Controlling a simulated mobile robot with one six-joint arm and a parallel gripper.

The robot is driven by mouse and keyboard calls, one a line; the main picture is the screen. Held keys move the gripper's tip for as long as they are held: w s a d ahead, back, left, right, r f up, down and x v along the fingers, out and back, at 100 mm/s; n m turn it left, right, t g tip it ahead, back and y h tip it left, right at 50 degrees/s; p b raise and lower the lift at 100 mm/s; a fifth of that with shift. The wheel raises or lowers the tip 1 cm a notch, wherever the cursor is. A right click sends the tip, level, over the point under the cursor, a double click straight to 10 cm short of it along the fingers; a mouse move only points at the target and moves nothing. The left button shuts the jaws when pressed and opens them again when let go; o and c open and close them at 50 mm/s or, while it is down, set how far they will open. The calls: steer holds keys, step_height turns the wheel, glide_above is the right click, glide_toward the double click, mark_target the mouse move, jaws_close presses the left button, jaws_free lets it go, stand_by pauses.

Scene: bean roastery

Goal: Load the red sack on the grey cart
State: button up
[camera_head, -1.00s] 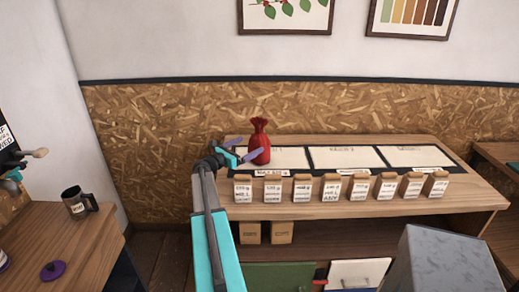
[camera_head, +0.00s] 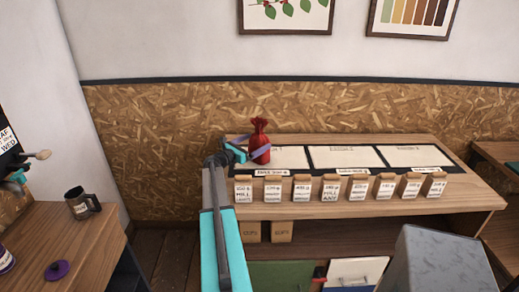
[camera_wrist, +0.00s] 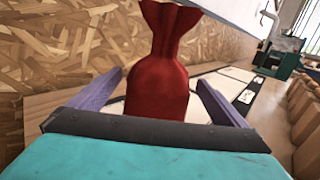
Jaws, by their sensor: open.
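The red sack (camera_head: 259,142) stands upright with a tied neck at the left end of the wooden counter, on or beside the leftmost pale panel. My gripper (camera_head: 254,151) is at the sack, its purple fingers on either side of it. In the wrist view the red sack (camera_wrist: 160,88) stands between the two open fingers of my gripper (camera_wrist: 160,92), with a visible gap on each side. The sack's base is partly hidden by the gripper body. I cannot make out a grey cart for certain; a grey block-like surface (camera_head: 447,262) shows at the lower right.
Several small labelled bags (camera_head: 301,188) line the counter's front edge. The counter (camera_head: 470,195) has pale panels (camera_head: 345,157) to the right of the sack. A side table (camera_head: 95,230) at left holds a dark mug (camera_head: 80,203) and a purple lid (camera_head: 57,270). The chipboard wall (camera_head: 180,130) stands close behind.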

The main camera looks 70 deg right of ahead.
mark_target(257, 134)
steer(key=shift+p+x, duration=0.65)
steer(key=shift+x, duration=0.9)
steer(key=c, duration=2.1)
steer(key=shift+d+r, duration=0.1)
steer(key=shift+c, duration=0.4)
steer(key=shift+r, duration=0.2)
steer(key=shift+r+b, duration=1.1)
steer(key=shift+r, duration=0.45)
steer(key=b+v, duration=0.5)
steer(key=v, duration=1.3)
